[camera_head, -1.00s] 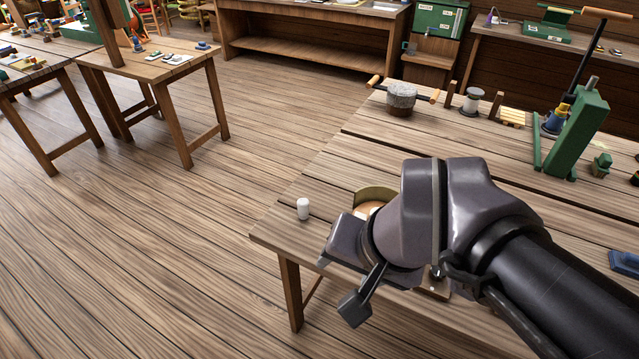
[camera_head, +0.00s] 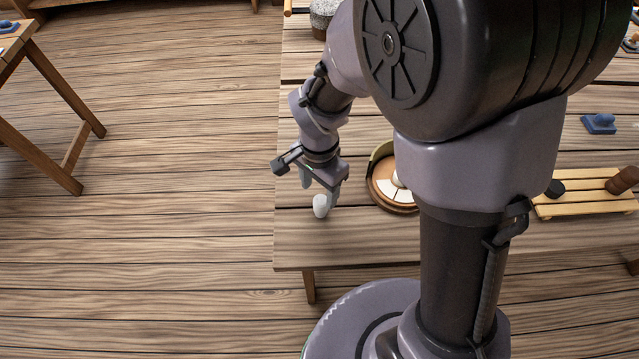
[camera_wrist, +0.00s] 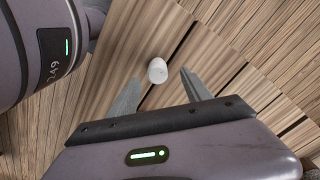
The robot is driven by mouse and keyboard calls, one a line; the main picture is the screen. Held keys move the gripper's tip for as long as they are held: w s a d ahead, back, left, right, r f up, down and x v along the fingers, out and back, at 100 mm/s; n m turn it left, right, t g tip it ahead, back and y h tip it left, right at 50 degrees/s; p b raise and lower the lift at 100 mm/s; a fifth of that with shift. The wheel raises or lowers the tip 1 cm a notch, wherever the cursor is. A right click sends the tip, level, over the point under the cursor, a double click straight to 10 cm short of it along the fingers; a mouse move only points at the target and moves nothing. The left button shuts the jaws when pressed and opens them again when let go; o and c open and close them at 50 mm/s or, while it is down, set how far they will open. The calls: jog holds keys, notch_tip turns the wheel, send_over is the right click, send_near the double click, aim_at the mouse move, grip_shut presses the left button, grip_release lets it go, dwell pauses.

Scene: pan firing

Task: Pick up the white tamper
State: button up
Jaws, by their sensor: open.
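The white tamper (camera_head: 321,206) is a small rounded white piece standing near the left edge of the wooden table. It also shows in the wrist view (camera_wrist: 157,71), ahead of the fingers and between their lines. My gripper (camera_head: 318,193) is just above and beside it, fingers pointing down toward the table. In the wrist view my gripper (camera_wrist: 160,92) has its two grey fingers spread apart with nothing between them. I cannot tell the exact gap between the fingertips and the tamper.
A round pan (camera_head: 394,207) with a pale inside stands right of the tamper, partly hidden by my arm. A slatted yellow rack (camera_head: 570,207) and a blue block (camera_head: 598,124) lie farther right. The table (camera_head: 350,250) is bare in front of the tamper; its left edge is close.

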aim_at(321, 207)
notch_tip(321, 207, down, 3)
jog(key=shift+r+b, duration=0.2)
jog(key=shift+b, duration=0.1)
jog(key=f+b, duration=0.1)
jog(key=f, duration=0.1)
jog(key=f+b, duration=0.2)
jog(key=f, duration=0.1)
jog(key=shift+s+d+f, duration=0.15)
jog(key=shift+d, duration=0.05)
grip_shut()
